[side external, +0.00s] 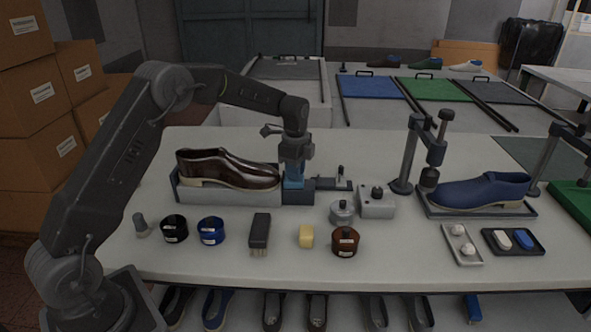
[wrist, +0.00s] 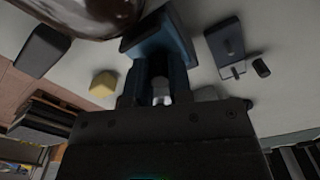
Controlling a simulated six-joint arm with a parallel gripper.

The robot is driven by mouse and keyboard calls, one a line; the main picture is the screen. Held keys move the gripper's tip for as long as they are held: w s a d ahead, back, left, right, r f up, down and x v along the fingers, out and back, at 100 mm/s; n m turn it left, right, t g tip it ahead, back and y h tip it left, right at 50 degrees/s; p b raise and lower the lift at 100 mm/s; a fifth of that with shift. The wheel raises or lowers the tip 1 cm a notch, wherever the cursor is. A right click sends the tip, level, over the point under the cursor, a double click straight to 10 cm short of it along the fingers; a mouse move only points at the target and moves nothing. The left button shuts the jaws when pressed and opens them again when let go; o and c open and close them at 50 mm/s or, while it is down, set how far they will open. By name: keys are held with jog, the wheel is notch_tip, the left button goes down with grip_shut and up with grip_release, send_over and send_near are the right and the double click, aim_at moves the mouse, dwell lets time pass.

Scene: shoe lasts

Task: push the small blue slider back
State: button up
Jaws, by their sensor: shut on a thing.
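The small blue slider (side external: 293,184) sits at the right end of the pale shoe holder (side external: 240,197), just beyond the toe of the glossy brown shoe (side external: 230,168). My gripper (side external: 293,176) points down from above and is shut on the slider. In the wrist view my gripper's two fingers (wrist: 155,88) are around the blue slider (wrist: 160,35), and the brown shoe's toe (wrist: 90,12) shows at the top left. The fingers cover part of the slider, so its exact fit is hard to see.
A dark tool with an upright knob (side external: 340,178) lies right of the holder, near a grey jar (side external: 342,212) and a white box (side external: 376,204). Tins, a brush (side external: 260,232), a yellow sponge (side external: 306,236) and a brown jar (side external: 345,242) stand in front. A blue shoe (side external: 482,192) sits farther right.

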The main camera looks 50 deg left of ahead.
grip_shut()
jog(key=shift+w+d, duration=1.1)
jog(key=shift+d, duration=0.05)
jog(key=o, duration=0.5)
grip_release()
jog(key=shift+w, duration=0.1)
jog(key=shift+o, duration=0.2)
jog(key=shift+r, duration=0.2)
notch_tip(320, 180, up, 14)
jog(key=shift+f, duration=0.25)
